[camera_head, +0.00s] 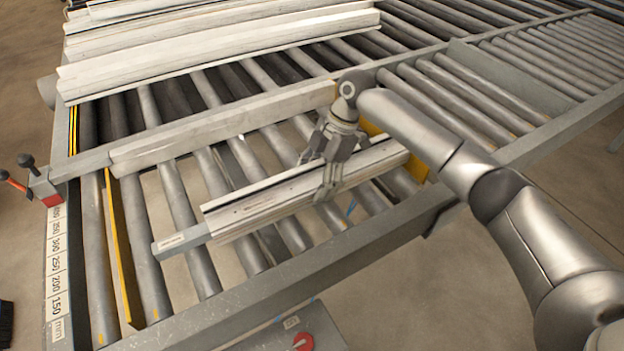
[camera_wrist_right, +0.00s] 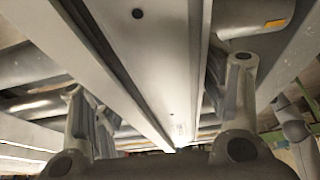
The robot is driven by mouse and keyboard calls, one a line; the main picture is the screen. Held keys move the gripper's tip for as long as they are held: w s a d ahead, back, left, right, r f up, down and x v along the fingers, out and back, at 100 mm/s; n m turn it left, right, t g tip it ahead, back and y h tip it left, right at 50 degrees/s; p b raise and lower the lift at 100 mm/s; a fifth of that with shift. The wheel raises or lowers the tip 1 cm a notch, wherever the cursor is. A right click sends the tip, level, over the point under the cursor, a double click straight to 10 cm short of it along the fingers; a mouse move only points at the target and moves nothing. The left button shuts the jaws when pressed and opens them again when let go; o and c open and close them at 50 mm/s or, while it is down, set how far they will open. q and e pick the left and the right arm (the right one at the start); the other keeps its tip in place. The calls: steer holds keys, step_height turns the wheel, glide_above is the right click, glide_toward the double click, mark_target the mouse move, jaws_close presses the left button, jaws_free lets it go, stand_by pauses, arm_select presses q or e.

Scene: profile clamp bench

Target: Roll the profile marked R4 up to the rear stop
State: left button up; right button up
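A pale profile (camera_head: 262,203) lies slantwise across the rollers in the middle of the head view. Its left end is grey with a small label (camera_head: 173,241) too small to read, so I cannot confirm R4. My right gripper (camera_head: 328,178) is over the right half of this profile, fingers astride it. In the right wrist view the profile (camera_wrist_right: 160,60) runs between my spread fingers (camera_wrist_right: 160,90), with a gap at the left finger and the right finger close beside it. A long pale rail (camera_head: 215,128) lies behind the profile, apart from it; I cannot tell whether it is the rear stop. My left gripper is out of view.
Several long pale profiles (camera_head: 205,50) lie on the rollers at the back. A yellow-edged plate (camera_head: 119,250) stands between rollers at the left. A clamp with a red handle (camera_head: 42,188) is at the rail's left end, above a scale (camera_head: 57,270). A red knob (camera_head: 303,342) is at the front.

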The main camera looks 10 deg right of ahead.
steer(key=shift+o, duration=1.3)
steer(key=shift+a, duration=0.1)
